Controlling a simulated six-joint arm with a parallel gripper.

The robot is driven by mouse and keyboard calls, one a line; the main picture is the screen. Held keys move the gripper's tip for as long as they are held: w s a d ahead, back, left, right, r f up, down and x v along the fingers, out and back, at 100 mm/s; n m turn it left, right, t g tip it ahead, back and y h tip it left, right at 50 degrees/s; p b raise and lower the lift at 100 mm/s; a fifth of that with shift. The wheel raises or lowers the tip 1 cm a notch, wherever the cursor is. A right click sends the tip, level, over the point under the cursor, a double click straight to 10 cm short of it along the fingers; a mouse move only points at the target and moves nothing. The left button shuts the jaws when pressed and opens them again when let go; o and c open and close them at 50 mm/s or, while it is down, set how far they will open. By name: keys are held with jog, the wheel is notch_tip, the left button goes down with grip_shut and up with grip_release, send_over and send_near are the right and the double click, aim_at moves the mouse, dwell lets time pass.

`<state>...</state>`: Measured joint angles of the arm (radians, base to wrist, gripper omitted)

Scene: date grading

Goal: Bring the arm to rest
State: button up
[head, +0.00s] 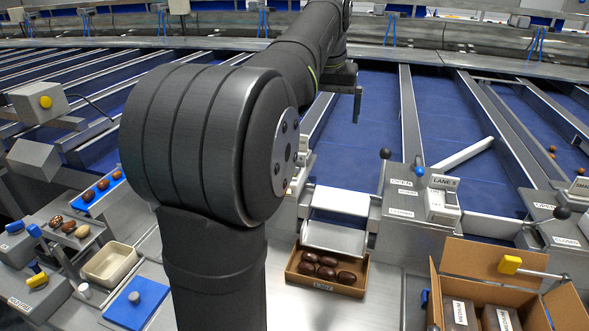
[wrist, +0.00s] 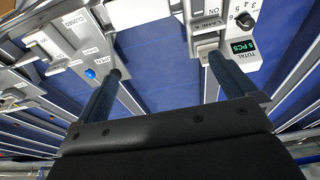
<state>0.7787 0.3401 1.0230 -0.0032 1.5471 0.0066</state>
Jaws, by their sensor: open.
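My gripper (wrist: 163,66) fills the lower part of the wrist view. Its two dark blue fingers are spread apart with nothing between them. In the head view my gripper (head: 357,104) shows only in part, above the blue lanes behind my arm. My arm reaches from the front centre toward the back and hides much of the middle. In the wrist view a lane control panel (wrist: 228,42) with a green "5 PCS" display is beyond the right finger.
A carton of dark dates (head: 293,262) sits below a metal chute (head: 335,238). An open cardboard box (head: 455,262) holding smaller boxes stands at the front right. Lever panels (head: 403,200) stand right of the chute. A beige tray (head: 112,264) and blue pad (head: 136,303) lie at the left.

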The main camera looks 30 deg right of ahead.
jog(key=w+a, duration=0.4)
jog(key=a, duration=0.4)
jog(key=x, duration=0.9)
jog(key=shift+w+d+f, duration=0.15)
jog(key=shift+d+f, duration=0.15)
jog(key=shift+f, duration=0.05)
jog(key=v, duration=1)
